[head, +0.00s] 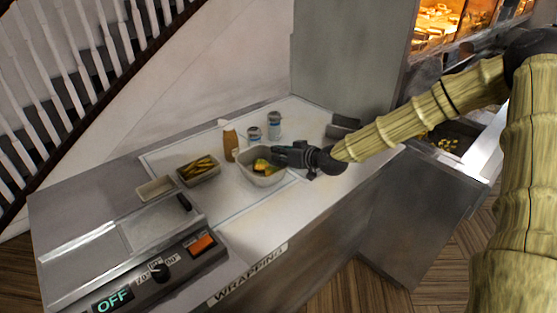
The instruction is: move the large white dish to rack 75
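A white dish (251,178) with squared sides stands on the wrapping counter and holds green and orange food. It is the largest white dish in view. My gripper (279,154) reaches in from the right, with its dark fingers at the dish's far right rim, overlapping it in the picture. The fingers are small and seen from the side, so I cannot tell whether they are open or touch the rim. Part of the dish's back right is hidden behind the gripper. No rack marked 75 can be made out in the head view.
A dish of fries (199,170) and a small pale empty tray (155,188) stand left of the white dish. A tan bottle (230,141) and two jars (274,126) stand behind it. A control panel (150,275) reading OFF is at front left. The counter's front right is clear.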

